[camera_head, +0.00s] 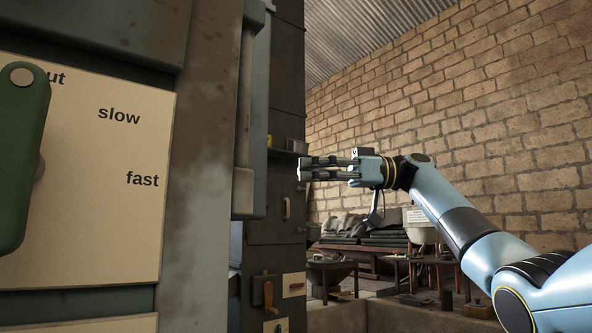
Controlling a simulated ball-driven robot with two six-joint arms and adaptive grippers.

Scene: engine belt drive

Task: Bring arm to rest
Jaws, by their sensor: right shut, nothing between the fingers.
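My right arm (455,218) comes in from the lower right, light blue with dark bands. Its gripper (306,169) is at mid-height, pointing left, with its fingers together and nothing between them. The fingertips appear in front of the dark machine cabinet; whether they touch it I cannot tell. My left gripper is not in view.
A cream panel (95,230) marked "slow" and "fast" with a green lever (22,155) fills the near left. A dark cabinet (272,215) stands behind it.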

